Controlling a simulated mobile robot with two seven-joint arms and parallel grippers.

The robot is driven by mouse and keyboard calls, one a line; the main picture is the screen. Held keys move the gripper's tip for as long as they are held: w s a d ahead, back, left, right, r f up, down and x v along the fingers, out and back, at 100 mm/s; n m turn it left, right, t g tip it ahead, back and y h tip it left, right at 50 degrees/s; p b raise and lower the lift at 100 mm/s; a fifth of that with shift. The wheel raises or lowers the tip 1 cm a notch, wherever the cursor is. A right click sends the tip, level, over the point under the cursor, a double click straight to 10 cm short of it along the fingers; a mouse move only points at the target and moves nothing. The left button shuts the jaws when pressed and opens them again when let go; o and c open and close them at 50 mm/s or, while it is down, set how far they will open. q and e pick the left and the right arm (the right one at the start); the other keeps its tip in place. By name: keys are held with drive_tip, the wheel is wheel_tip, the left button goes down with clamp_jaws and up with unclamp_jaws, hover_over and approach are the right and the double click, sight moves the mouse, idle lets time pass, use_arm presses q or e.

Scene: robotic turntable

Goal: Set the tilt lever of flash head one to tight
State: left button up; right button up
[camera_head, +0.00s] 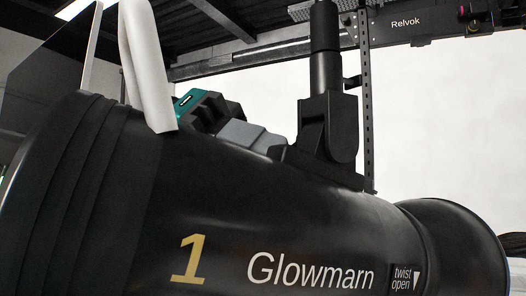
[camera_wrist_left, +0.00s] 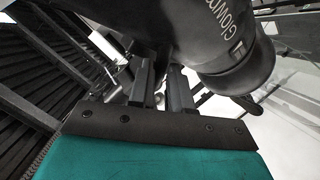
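Flash head one (camera_head: 130,225) is a large black cylinder marked "1" and "Glowmarn", filling the lower head view. It also shows at the upper right of the left wrist view (camera_wrist_left: 215,40). A black mounting bracket (camera_head: 328,125) with a post stands on its top. My left gripper (camera_head: 262,142) lies behind the top edge of the flash head, left of the bracket. In the left wrist view my left gripper (camera_wrist_left: 160,75) has two dark fingers apart, tips at dark parts beside the flash head. I cannot make out the tilt lever clearly. My right gripper is out of view.
A dark overhead beam (camera_head: 425,25) marked "Relvok" crosses the upper right. A perforated upright strip (camera_head: 366,110) hangs behind the bracket. A "twist open" label (camera_head: 404,279) sits near the flash head's right end. A bright backdrop (camera_head: 450,120) lies behind.

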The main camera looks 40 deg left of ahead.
use_arm(q)
clamp_jaws()
drive_tip(key=shift+r+n+g+p, duration=0.3)
drive_tip(key=shift+r+n+p, duration=0.25)
drive_tip(key=shift+p, duration=0.45)
drive_tip(key=shift+s+r+n+g+y+p, duration=0.1)
drive_tip(key=shift+r+n+g+y+p, duration=0.15)
drive_tip(key=shift+n+g+y+p, duration=0.45)
drive_tip(key=shift+p, duration=0.35)
drive_tip(key=shift+f, duration=0.1)
drive_tip(key=shift+o, duration=0.9)
unclamp_jaws()
